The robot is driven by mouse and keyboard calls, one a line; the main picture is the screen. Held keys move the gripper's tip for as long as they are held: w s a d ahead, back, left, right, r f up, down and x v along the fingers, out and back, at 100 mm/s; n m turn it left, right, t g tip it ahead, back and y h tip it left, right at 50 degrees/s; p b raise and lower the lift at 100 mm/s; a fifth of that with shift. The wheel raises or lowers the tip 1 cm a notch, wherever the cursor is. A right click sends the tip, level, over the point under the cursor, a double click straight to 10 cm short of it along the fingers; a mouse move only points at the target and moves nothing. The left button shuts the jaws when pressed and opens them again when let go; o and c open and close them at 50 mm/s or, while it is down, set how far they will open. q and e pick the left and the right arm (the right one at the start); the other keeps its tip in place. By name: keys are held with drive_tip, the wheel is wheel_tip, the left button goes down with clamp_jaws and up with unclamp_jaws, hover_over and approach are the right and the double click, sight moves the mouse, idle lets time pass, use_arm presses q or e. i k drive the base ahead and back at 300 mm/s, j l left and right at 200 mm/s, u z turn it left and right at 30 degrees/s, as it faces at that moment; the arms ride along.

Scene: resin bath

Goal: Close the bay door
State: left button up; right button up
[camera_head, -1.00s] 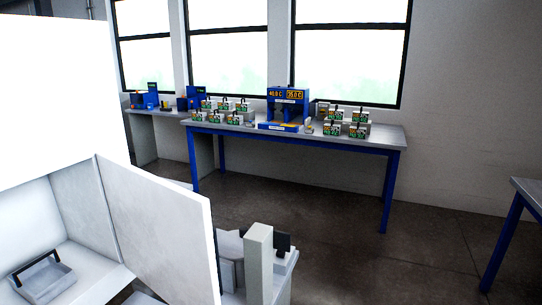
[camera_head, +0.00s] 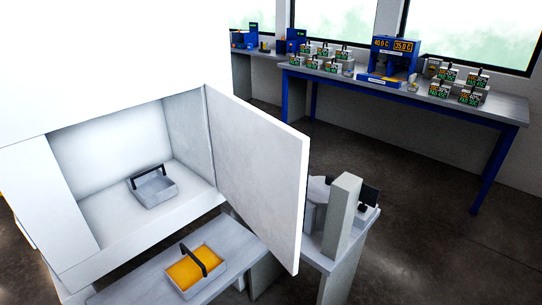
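The bay door (camera_head: 250,170) is a white panel standing open, hinged at the right edge of the opening in a large white cabinet (camera_head: 110,80). It swings outward toward the right. Inside the open bay (camera_head: 108,202) sits a grey tray (camera_head: 155,190) with a black handle. Neither of my grippers shows in this view.
A grey shelf (camera_head: 130,288) below the bay holds a tray of orange material (camera_head: 194,268) with a black handle. A grey post (camera_head: 341,225) and a small side table (camera_head: 362,232) stand just right of the door. A blue-legged table (camera_head: 505,108) with a blue device (camera_head: 393,58) and several labelled boxes stands behind. Floor at right is clear.

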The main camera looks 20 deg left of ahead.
sight(261, 161)
drive_tip(key=i+u, duration=0.1)
drive_tip(key=u, duration=0.35)
drive_tip(key=l+u, duration=0.1)
drive_tip(key=u, duration=0.4)
drive_tip(key=i+l+u, duration=0.1)
drive_tip(key=u, duration=0.35)
drive_tip(key=i+l+u, duration=0.25)
drive_tip(key=l, duration=0.35)
drive_tip(key=l+u, duration=0.3)
drive_tip(key=l, duration=0.25)
drive_tip(key=l+u, duration=0.25)
drive_tip(key=l, duration=0.4)
drive_tip(key=i, duration=0.05)
